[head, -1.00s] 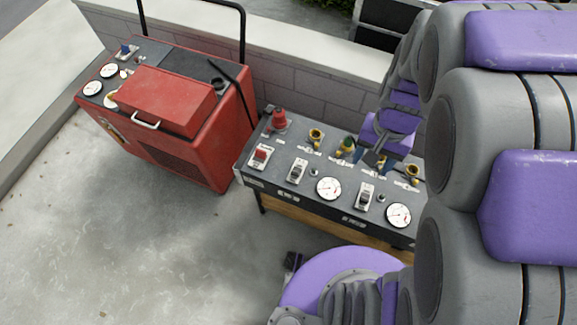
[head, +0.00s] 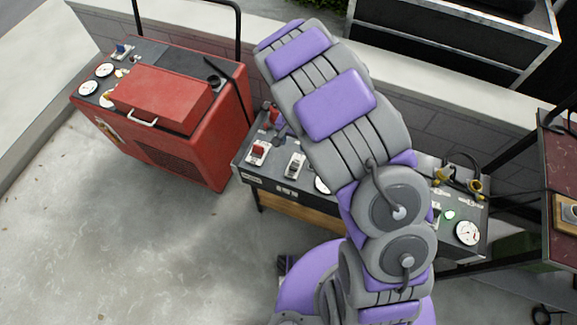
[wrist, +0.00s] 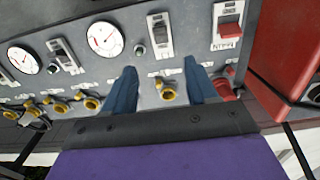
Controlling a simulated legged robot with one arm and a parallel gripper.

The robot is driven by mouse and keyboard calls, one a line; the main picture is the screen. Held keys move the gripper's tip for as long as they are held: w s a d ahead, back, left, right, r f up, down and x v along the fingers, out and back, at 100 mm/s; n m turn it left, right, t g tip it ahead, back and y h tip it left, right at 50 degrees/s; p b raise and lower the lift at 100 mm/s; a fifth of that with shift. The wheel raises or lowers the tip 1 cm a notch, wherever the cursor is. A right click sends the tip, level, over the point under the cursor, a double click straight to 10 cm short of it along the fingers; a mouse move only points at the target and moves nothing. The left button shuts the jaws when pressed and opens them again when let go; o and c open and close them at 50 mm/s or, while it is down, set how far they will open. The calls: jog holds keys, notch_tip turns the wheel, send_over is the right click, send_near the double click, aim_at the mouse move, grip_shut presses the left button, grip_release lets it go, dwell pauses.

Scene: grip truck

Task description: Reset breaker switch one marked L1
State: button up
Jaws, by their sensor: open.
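The grey breaker panel (head: 270,178) stands on a low bench. In the wrist view it appears upside down. A white-framed switch with a dark lever (wrist: 160,36) sits beside the red switch marked MAIN (wrist: 228,30). A second dark-lever switch (wrist: 64,56) lies between two gauges. I cannot read which switch is marked L1. The switch beside MAIN also shows in the head view (head: 296,165). My gripper (wrist: 160,73) is open and empty, its blue fingers apart over the panel, below the switch beside MAIN in the wrist view. My arm hides the panel's middle in the head view.
A yellow fitting (wrist: 166,91) shows between my fingers; several more lie to the left. A red connector (wrist: 223,88) is right of the right finger. A red machine (head: 175,115) stands left of the panel, a low wall behind. Open concrete floor (head: 130,230) lies in front.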

aim_at(294, 166)
notch_tip(294, 166, down, 17)
jog(key=b, duration=0.3)
jog(key=shift+f, duration=0.15)
jog(key=shift+d, duration=0.1)
jog(key=c, duration=1.1)
jog(key=shift+o, duration=0.2)
jog(key=shift+w, duration=0.1)
jog(key=g, duration=0.1)
jog(key=w+g+y, duration=0.1)
jog(key=g, duration=0.1)
jog(key=g+b, duration=0.1)
jog(key=shift+w+d+y, duration=0.3)
jog(key=shift+w, duration=0.05)
jog(key=shift+w+d+g+y, duration=0.15)
jog(key=shift+w+g+y, duration=0.2)
jog(key=shift+g, duration=0.55)
jog(key=shift+w+d+g+y, duration=0.1)
jog(key=shift+w+g+y, duration=0.2)
jog(key=shift+g, duration=0.6)
jog(key=shift+w, duration=0.1)
